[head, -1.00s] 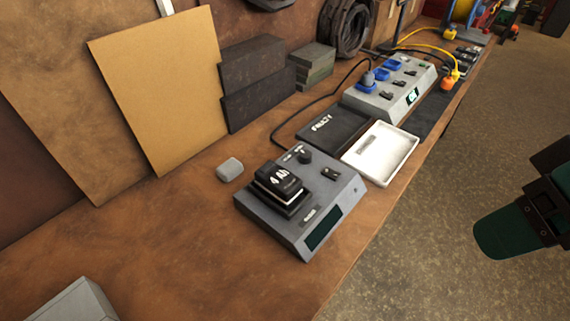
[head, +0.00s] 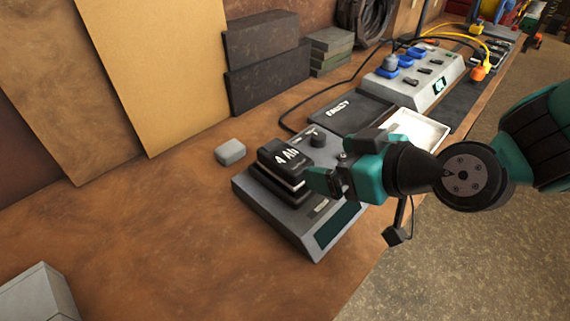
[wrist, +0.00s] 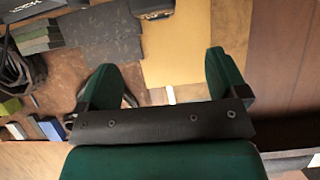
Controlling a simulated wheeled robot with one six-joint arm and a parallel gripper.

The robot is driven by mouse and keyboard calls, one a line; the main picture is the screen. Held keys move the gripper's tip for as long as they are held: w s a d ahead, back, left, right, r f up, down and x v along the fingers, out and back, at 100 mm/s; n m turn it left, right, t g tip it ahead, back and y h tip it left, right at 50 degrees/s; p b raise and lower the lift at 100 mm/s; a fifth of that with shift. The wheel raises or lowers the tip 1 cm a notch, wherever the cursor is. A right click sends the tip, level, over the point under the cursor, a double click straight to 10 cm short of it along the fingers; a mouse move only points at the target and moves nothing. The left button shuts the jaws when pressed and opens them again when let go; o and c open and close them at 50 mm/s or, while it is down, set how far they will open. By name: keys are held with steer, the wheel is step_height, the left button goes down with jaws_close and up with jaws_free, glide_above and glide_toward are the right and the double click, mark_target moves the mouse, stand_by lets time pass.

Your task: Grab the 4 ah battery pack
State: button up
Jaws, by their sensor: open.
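The 4 Ah battery pack (head: 283,160) is a black block with a pale band. It sits upright on the grey tester (head: 322,232) on the workbench, with its "4 Ah" label facing up. My gripper (head: 322,178) is at the right side of the pack in the head view, very close to it; I cannot tell whether it touches. In the wrist view my gripper (wrist: 166,85) shows two green fingers spread apart with nothing between them. The pack is not clearly visible in the wrist view.
A black "FAULTY" tray (head: 345,110) and a white tray (head: 420,128) lie behind my gripper. A grey block (head: 230,151) sits left of the tester. The bench's front left is mostly clear.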

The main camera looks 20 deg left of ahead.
mark_target(285, 155)
steer(key=p+x, duration=0.1)
steer(key=x, duration=0.6)
steer(key=shift+w+p+x, duration=0.2)
steer(key=shift+p+x, duration=1.05)
steer(key=shift+x, duration=1.4)
steer(key=shift+d+f, duration=0.15)
steer(key=shift+c, duration=0.4)
steer(key=c, duration=1.1)
steer(key=shift+c, duration=1.1)
